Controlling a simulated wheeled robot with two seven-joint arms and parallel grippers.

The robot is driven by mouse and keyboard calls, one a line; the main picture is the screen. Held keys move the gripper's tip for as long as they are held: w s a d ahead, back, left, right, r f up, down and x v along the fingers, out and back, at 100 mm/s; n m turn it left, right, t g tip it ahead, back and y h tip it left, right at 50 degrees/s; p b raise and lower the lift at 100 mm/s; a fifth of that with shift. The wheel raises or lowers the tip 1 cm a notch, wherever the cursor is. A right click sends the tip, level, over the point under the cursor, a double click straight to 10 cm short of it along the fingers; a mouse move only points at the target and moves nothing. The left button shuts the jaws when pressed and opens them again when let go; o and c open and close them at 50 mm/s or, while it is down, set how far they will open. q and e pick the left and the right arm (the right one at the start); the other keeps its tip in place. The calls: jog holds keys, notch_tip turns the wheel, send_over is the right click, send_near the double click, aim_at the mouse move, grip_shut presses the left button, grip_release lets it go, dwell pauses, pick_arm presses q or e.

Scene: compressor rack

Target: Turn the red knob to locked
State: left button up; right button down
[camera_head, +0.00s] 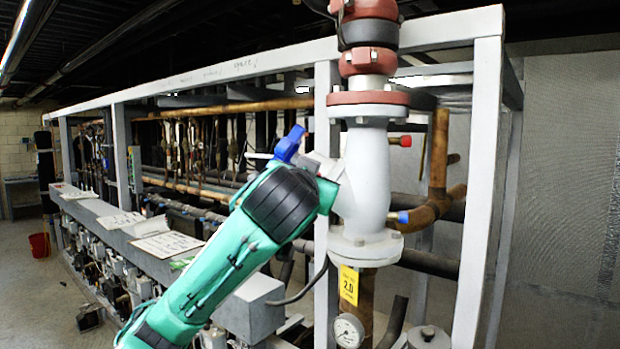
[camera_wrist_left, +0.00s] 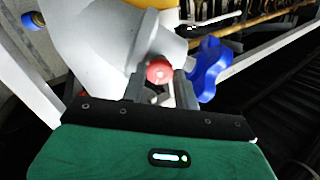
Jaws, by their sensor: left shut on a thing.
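The red knob (camera_wrist_left: 159,72) shows in the left wrist view, on the side of a pale grey valve body (camera_wrist_left: 105,40). My left gripper (camera_wrist_left: 160,87) is shut on it, with one grey finger on each side. In the head view my green left arm reaches the white-grey valve body (camera_head: 366,180) from the left; the gripped knob and the fingertips are hidden there behind the wrist. A blue star-shaped handle (camera_head: 289,145) stands just left of the wrist; it also shows in the left wrist view (camera_wrist_left: 208,68). My right gripper is not in view.
A red-tipped stub (camera_head: 405,141) and a blue-tipped stub (camera_head: 403,217) stick out right of the valve. A grey frame post (camera_head: 478,190) stands at the right. A yellow tag (camera_head: 348,285) and a gauge (camera_head: 348,331) sit below. Open floor shows far left.

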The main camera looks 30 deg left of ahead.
pick_arm(q)
jog(key=shift+m+p, duration=2.2)
jog(key=shift+m, duration=3.6)
jog(key=shift+f, duration=0.1)
jog(key=o, duration=1)
jog(key=shift+c, duration=0.2)
